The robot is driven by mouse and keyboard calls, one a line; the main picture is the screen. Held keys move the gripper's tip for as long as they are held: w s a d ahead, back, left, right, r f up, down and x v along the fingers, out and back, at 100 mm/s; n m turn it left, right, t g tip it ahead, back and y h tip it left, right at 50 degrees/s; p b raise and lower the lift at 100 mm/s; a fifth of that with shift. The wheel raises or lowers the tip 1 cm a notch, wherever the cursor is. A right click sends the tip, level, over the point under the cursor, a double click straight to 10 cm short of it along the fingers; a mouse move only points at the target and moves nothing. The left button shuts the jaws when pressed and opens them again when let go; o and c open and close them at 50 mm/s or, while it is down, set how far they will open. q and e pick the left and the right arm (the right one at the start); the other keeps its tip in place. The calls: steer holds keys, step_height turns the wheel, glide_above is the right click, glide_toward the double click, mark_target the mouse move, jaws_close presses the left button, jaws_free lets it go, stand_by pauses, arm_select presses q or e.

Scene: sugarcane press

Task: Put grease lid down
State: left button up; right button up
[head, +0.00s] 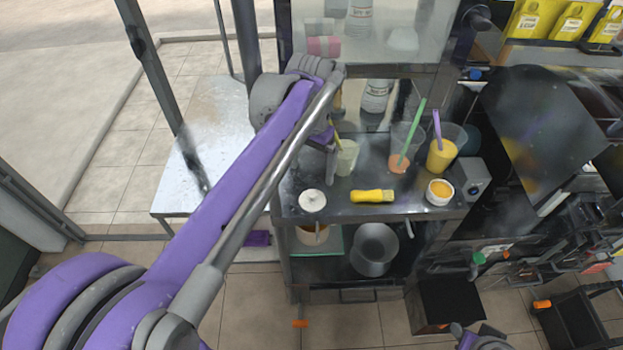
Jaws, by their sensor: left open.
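A round white lid (312,201), which looks like the grease lid, lies at the front left corner of the dark counter (340,212). A small white-rimmed tub (440,192) with yellow-orange contents stands open at the front right of the counter. My left gripper (330,160) is open above the counter's left side, behind the lid and apart from it. It is close to a pale yellow-green cup (347,157), and my arm partly hides the fingers. Part of my right arm shows at the bottom edge; its jaw state is unclear.
A yellow-handled brush (372,196) lies between lid and tub. Cups with a green stick (412,132) and a purple stick (437,124) stand behind. A grey box (472,179) stands at the right edge. A metal pot (375,249) sits on the lower shelf.

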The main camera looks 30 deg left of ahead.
arm_select(q)
steer(key=s+d+f+t, duration=0.5)
steer(key=s+d+f, duration=0.2)
steer(key=s+f, duration=0.4)
steer(key=shift+s+f+t, duration=0.4)
steer(key=shift+s, duration=0.85)
